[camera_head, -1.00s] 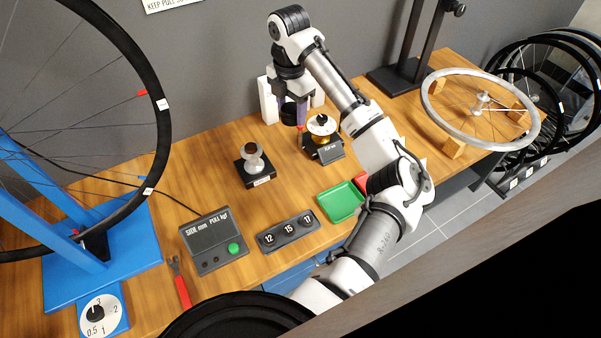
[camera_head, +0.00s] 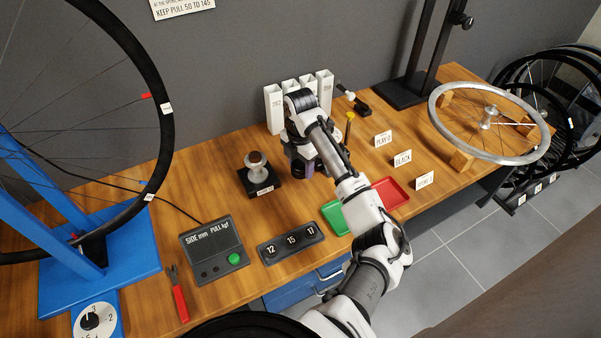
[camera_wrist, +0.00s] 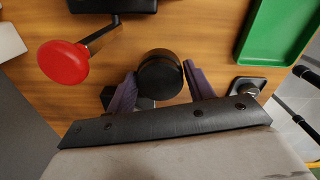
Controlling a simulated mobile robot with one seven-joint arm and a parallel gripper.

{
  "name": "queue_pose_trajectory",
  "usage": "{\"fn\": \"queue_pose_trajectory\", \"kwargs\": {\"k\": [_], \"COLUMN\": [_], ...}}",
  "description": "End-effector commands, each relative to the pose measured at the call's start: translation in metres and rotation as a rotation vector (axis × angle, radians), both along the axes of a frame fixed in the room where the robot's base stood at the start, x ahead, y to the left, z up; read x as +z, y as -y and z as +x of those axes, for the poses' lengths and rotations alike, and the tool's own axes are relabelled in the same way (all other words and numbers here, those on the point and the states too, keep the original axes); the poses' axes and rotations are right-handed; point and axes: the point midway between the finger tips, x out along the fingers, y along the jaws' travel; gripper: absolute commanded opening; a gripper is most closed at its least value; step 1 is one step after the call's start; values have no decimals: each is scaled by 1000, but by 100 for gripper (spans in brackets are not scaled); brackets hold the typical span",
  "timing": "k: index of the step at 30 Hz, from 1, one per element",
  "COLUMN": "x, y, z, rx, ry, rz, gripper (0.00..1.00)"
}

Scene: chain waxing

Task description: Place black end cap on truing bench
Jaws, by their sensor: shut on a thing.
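The black end cap (camera_wrist: 160,76) shows in the wrist view as a short round black cylinder. My gripper (camera_wrist: 161,88) is shut on it, with a purple finger on each side. In the head view my gripper (camera_head: 302,168) is low over the middle of the wooden bench top (camera_head: 210,185), and my own arm hides the cap there. I cannot tell whether the cap touches the wood.
A silver stand on a black base (camera_head: 259,178) is left of my gripper. White tubes (camera_head: 275,108) stand behind. Green (camera_head: 335,216) and red (camera_head: 391,192) trays are in front and right. A red knob (camera_wrist: 63,62) is close in the wrist view. Label cards (camera_head: 403,158) stand right.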

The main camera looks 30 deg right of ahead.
Motion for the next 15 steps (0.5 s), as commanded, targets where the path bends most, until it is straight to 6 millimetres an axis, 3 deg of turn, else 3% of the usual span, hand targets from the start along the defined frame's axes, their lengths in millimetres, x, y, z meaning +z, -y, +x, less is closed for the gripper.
{"fn": "queue_pose_trajectory", "kwargs": {"k": [7, 15], "x": [-35, -39], "y": [0, 0], "z": [-1, 0], "rx": [-2, -1], "ry": [-2, -1], "rz": [1, 0], "gripper": [31, 31]}}
